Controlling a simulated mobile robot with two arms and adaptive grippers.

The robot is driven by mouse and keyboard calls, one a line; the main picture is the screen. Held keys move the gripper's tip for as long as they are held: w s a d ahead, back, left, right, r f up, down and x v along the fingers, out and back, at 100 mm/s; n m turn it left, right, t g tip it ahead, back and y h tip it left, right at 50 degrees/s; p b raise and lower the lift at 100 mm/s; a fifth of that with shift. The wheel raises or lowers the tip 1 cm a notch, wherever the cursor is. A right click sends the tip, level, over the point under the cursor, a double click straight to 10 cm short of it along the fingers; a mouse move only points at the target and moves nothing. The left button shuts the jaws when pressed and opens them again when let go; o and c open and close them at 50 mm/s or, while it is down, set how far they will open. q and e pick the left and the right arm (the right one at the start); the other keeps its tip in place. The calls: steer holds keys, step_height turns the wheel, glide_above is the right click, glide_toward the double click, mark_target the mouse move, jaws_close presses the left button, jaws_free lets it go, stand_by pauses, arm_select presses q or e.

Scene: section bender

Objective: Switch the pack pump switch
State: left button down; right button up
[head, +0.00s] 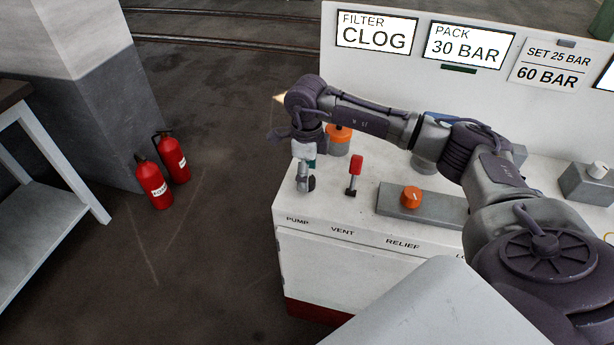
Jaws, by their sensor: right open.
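The PUMP label (297,221) is on the front left edge of the white console (335,215). The control behind that label is mostly covered by my right gripper (304,178), which points down over that corner. A small teal patch (312,162) shows beside the fingers; I cannot tell whether it belongs to the pump switch. The right gripper is open, and I cannot tell whether it touches the switch. My left gripper is out of view.
A red-topped lever (355,172) stands just right of the gripper, behind VENT. An orange knob (411,197) sits on a grey block near RELIEF. Another orange-topped part (339,138) stands behind. Signs read FILTER CLOG (376,33) and PACK 30 BAR (468,45). Red extinguishers (153,184) stand left.

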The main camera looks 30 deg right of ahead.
step_height(320, 180, up, 10)
steer(key=shift+r, duration=0.15)
stand_by(0.6)
